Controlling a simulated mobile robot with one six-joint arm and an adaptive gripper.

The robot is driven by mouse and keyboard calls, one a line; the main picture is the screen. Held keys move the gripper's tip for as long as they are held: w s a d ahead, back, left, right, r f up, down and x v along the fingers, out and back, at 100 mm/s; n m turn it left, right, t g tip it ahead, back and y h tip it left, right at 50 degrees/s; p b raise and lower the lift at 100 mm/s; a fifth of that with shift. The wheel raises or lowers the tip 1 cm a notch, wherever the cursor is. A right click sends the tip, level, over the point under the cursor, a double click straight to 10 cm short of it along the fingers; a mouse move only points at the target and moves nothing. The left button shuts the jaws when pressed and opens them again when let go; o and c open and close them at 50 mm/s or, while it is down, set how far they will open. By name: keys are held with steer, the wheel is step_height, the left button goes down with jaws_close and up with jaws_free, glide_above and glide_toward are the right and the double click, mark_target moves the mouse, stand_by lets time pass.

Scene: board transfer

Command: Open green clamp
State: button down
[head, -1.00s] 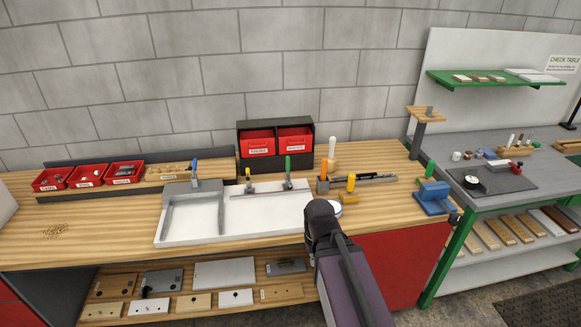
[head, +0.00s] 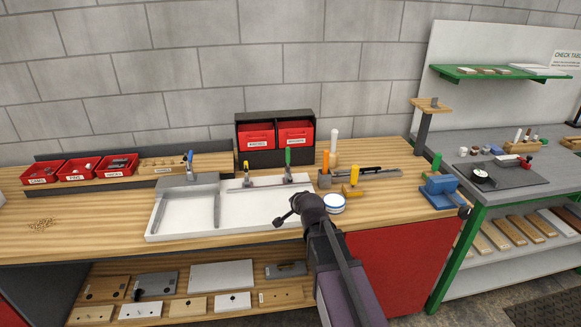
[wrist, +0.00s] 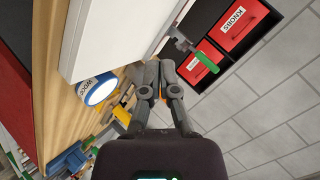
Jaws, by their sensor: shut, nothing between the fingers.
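The green clamp (head: 288,165) stands upright at the back edge of the white tray (head: 262,206) on the wooden bench. Its green handle also shows in the wrist view (wrist: 207,62), to the right of my fingertips and apart from them. My gripper (head: 283,210) is over the front right part of the tray, in front of the clamp. In the wrist view my gripper (wrist: 160,72) has its fingers together with nothing between them. The clamp's lower parts are small and hard to make out.
A yellow-handled clamp (head: 247,174) and a blue-handled clamp (head: 189,163) stand left of the green one. Red bins (head: 296,135) in a black rack are behind it. A round blue-and-white container (head: 334,204) and an orange-handled tool (head: 326,161) stand to the right.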

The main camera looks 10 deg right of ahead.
mark_target(288, 154)
steer(key=w+d+r+m+t+h+b, duration=0.1)
steer(key=w+d+r+m+t+b, duration=0.1)
steer(key=w+r+m+t+b, duration=0.2)
steer(key=w+m+t+b, duration=0.1)
steer(key=w+m+t, duration=0.1)
steer(key=w+m, duration=0.1)
steer(key=shift+w+m+t, duration=0.3)
steer(key=shift+w+m, duration=0.1)
steer(key=shift+w, duration=0.15)
steer(key=w, duration=1.4)
steer(key=shift+f, duration=0.1)
